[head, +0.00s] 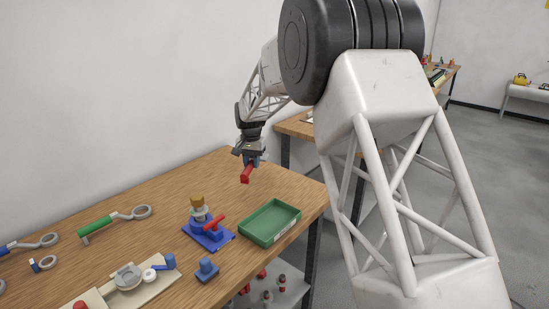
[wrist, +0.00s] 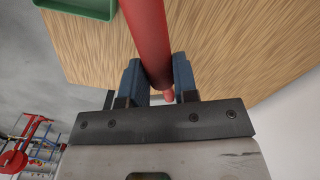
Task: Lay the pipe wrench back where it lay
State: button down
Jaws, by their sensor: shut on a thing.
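My gripper (head: 250,163) is above the far part of the wooden table. It is shut on the pipe wrench (head: 246,174), of which I see a red handle pointing toward the camera. In the wrist view the two blue fingers of my gripper (wrist: 158,88) stand on either side of the red wrench handle (wrist: 147,35). The jaw end of the wrench is not clearly visible. The wrench looks clear of the wooden table (head: 165,190), though its exact height I cannot tell.
A green tray (head: 270,240) stands at the table's right edge. Left of it is a blue-based valve (head: 208,236) with a red lever. The back of the table is clear.

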jog(key=s+a+f+m, duration=0.1)
jog(key=s+a+f, duration=0.1)
jog(key=a, duration=1)
jog(key=s+a+f+m, duration=0.2)
jog(key=s+a, duration=0.1)
jog(key=a, duration=0.9)
jog(key=shift+a+f+m, duration=0.25)
jog(key=shift+m, duration=0.05)
jog(key=shift+f, duration=0.2)
jog(key=shift+f, duration=4.4)
jog(key=c, duration=0.8)
grip_release()
jog(key=shift+f, duration=0.1)
notch_tip(320, 180, up, 8)
